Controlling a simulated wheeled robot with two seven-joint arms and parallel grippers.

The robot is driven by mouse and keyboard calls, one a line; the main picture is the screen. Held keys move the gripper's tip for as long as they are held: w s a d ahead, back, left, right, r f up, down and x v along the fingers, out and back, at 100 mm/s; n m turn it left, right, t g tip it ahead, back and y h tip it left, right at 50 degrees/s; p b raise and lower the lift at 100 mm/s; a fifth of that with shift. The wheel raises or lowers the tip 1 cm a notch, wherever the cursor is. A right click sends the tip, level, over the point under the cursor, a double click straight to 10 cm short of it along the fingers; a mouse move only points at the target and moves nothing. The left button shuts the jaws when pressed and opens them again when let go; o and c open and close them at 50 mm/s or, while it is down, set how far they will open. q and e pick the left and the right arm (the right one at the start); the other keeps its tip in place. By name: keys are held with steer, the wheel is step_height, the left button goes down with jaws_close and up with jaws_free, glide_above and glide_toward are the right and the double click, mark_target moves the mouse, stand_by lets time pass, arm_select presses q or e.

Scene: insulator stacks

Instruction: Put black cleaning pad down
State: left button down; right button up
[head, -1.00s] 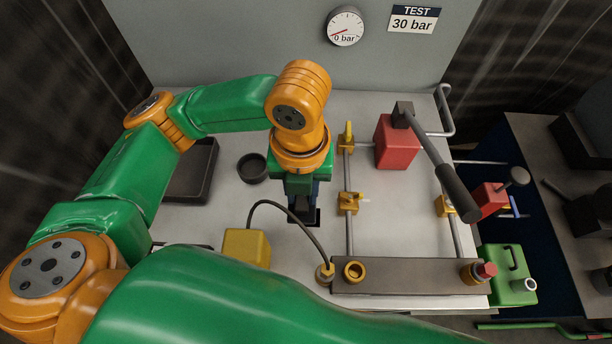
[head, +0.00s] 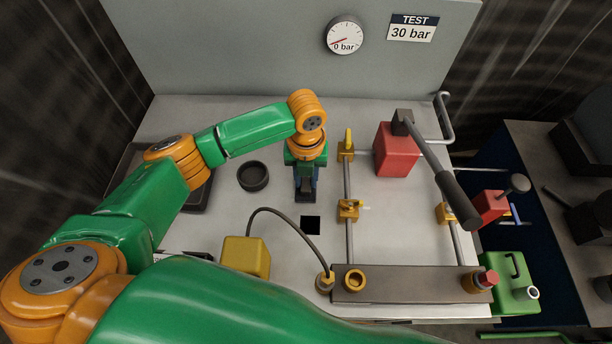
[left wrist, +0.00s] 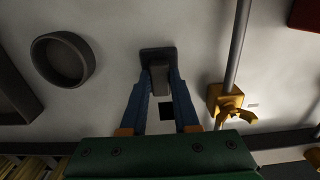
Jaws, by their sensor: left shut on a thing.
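My left gripper (head: 305,192) is shut on the black cleaning pad, a dark flat block with a grey grip. In the left wrist view the pad (left wrist: 158,52) shows just beyond the fingertips, with its grip between the two blue fingers. In the head view the gripper mostly hides the pad. It is over the pale bench top (head: 400,225); I cannot tell if the pad touches it. A black square (head: 310,225) lies on the bench just nearer than the gripper. My right gripper is out of view.
A round dark dish (head: 253,176) stands left of the gripper. A pipe with yellow valves (head: 349,210) runs close on the right. A yellow block (head: 245,257) with a black hose is nearer, and a red block with a lever (head: 397,150) is farther right.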

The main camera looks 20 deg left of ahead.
mark_target(306, 183)
arm_select(q)
steer(key=c, duration=0.7)
jaws_free()
steer(key=shift+o, duration=0.2)
step_height(306, 183, up, 12)
steer(key=shift+r, duration=0.15)
steer(key=shift+s, duration=0.1)
